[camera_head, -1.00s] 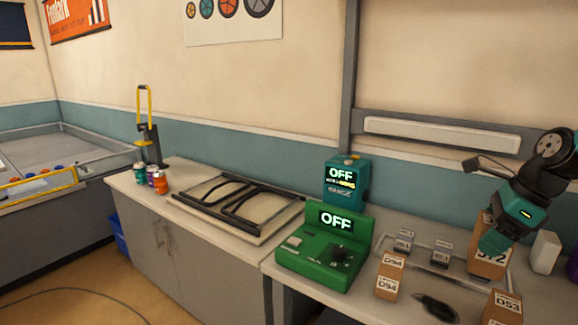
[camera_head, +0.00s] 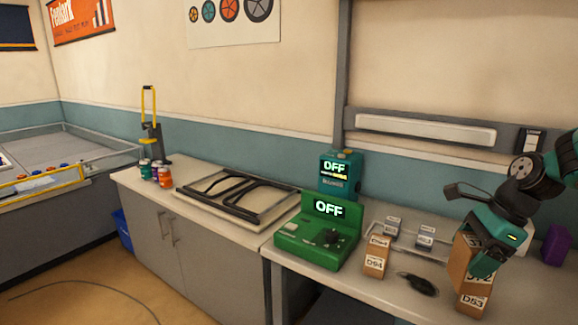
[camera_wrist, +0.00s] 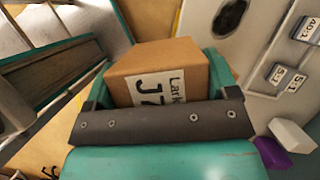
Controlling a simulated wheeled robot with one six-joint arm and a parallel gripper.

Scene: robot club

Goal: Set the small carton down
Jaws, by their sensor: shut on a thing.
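My gripper (camera_head: 492,250) is shut on a brown carton (camera_head: 459,262) with a white label, at the right of the head view. In the wrist view, the carton (camera_wrist: 165,62) sits between the teal fingers and its label reads "J7", partly hidden. A second brown carton labelled D53 (camera_head: 472,304) shows directly below the held one in the head view. I cannot tell whether the two touch. Another brown carton labelled D94 (camera_head: 375,258) stands on the bench (camera_head: 345,279) to the left.
A dark oval object (camera_head: 418,284) lies between D94 and D53. Small grey boxes (camera_head: 426,237) stand behind it on a pale tray. A green device (camera_head: 320,235) reading OFF is at left. A purple object (camera_head: 557,245) stands at far right.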

